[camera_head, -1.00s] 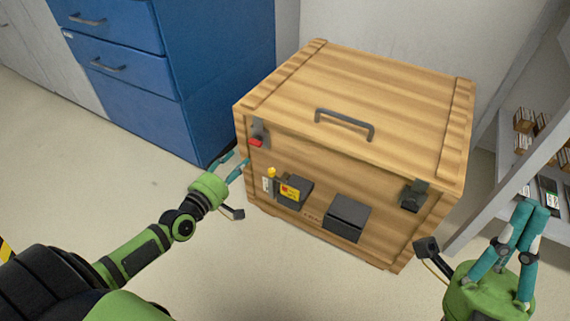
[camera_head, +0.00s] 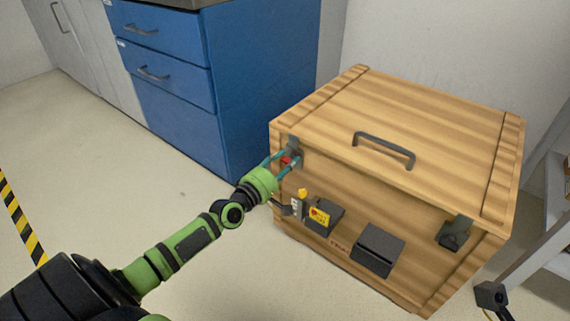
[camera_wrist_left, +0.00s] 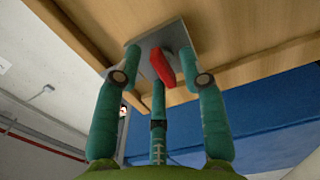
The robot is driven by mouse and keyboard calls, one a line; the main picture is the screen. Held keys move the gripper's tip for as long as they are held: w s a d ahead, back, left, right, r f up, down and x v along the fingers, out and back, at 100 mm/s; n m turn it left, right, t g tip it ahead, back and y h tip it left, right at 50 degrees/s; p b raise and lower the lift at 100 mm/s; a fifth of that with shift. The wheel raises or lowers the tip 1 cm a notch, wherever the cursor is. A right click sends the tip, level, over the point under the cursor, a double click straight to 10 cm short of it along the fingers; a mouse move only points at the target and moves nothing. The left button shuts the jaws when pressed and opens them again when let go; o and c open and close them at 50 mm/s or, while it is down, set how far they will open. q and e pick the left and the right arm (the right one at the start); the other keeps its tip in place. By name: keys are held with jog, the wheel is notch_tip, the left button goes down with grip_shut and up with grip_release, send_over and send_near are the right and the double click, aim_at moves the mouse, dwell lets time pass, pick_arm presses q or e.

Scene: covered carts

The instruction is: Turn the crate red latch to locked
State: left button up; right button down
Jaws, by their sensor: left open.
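The wooden crate (camera_head: 400,115) stands on the floor with its lid closed. The red latch (camera_head: 287,160) is at the upper left of its front face, on a grey metal plate. In the left wrist view the red latch (camera_wrist_left: 163,69) shows as a tilted red tab in front of the plate (camera_wrist_left: 172,38). My left gripper (camera_head: 279,164) is at the latch, and its open fingers (camera_wrist_left: 165,75) stand on both sides of the red tab. Gaps show between tab and fingers; I cannot tell whether any finger touches it. My right gripper is out of the head view.
A dark latch (camera_head: 455,233) is at the crate's right front. A black box (camera_head: 377,250) and a box with a yellow label (camera_head: 320,216) are on the front face. A handle (camera_head: 384,149) is on the lid. Blue drawers (camera_head: 215,75) stand behind left; a grey shelf (camera_head: 535,258) is at right.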

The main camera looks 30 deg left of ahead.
pick_arm(q)
jog(key=shift+c, duration=0.4)
grip_shut()
